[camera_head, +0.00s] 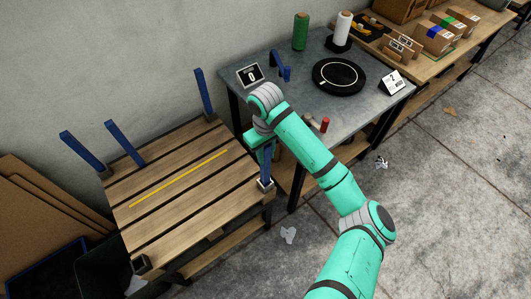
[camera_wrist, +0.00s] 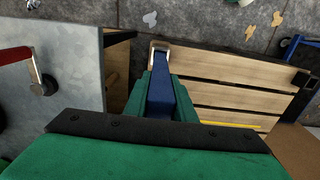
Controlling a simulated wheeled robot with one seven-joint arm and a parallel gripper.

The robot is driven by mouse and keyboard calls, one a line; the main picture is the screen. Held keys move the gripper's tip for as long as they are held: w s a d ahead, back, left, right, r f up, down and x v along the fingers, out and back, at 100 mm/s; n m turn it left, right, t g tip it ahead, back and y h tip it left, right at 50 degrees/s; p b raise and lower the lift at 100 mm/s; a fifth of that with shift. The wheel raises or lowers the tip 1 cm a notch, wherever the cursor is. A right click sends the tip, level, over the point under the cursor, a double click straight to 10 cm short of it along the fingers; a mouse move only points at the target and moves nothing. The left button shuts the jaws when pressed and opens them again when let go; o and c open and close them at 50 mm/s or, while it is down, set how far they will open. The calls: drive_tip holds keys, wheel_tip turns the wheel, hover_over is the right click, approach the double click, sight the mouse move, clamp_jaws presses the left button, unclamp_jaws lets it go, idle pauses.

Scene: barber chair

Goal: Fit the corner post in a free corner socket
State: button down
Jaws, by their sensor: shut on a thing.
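My gripper (camera_head: 266,152) is shut on a blue corner post (camera_head: 266,168) at the right corner of the slatted wooden platform (camera_head: 190,182). The wrist view shows the post (camera_wrist: 160,95) between the green fingers (camera_wrist: 160,88). Its far end is at a metal-rimmed corner socket (camera_wrist: 153,46); I cannot tell how deep it sits. Another blue post (camera_head: 204,92) stands at the back right corner. Two more blue posts, an outer one (camera_head: 80,148) and an inner one (camera_head: 124,142), lean at the left. The front corner has a dark socket (camera_head: 140,263) with no post visible in it.
A yellow strip (camera_head: 180,178) lies on the slats. A grey metal table (camera_head: 300,90) stands close on the right, with a black round turntable (camera_head: 338,76), spools and a red-handled tool (camera_head: 325,125). Cardboard sheets (camera_head: 35,215) lean at the left. Open concrete floor lies at the right.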

drive_tip(key=shift+f, duration=0.55)
drive_tip(key=c, duration=1.4)
unclamp_jaws()
wheel_tip(320, 180, up, 11)
drive_tip(key=shift+f, duration=0.1)
